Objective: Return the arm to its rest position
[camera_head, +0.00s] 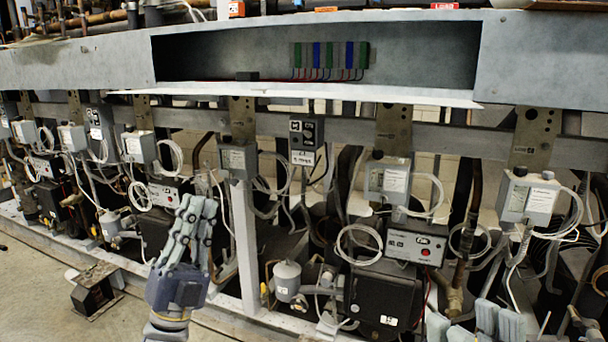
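My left gripper (196,212) is raised in front of the compressor rack (245,245), left of the middle of the view. Its grey, jointed fingers point up and overlap in this view, so I cannot tell how far apart they are. I see nothing held in it. My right gripper (487,318) is at the bottom edge, right of the middle. Only the light grey upper parts of its fingers show; the rest is cut off by the frame, and its opening cannot be judged.
An open recess (400,55) in the rack's upper beam holds green and blue terminal blocks (330,54). Grey control boxes (388,180) with looped cables hang below. A small dark block (95,288) stands on the floor at left. Bare floor (35,300) lies at lower left.

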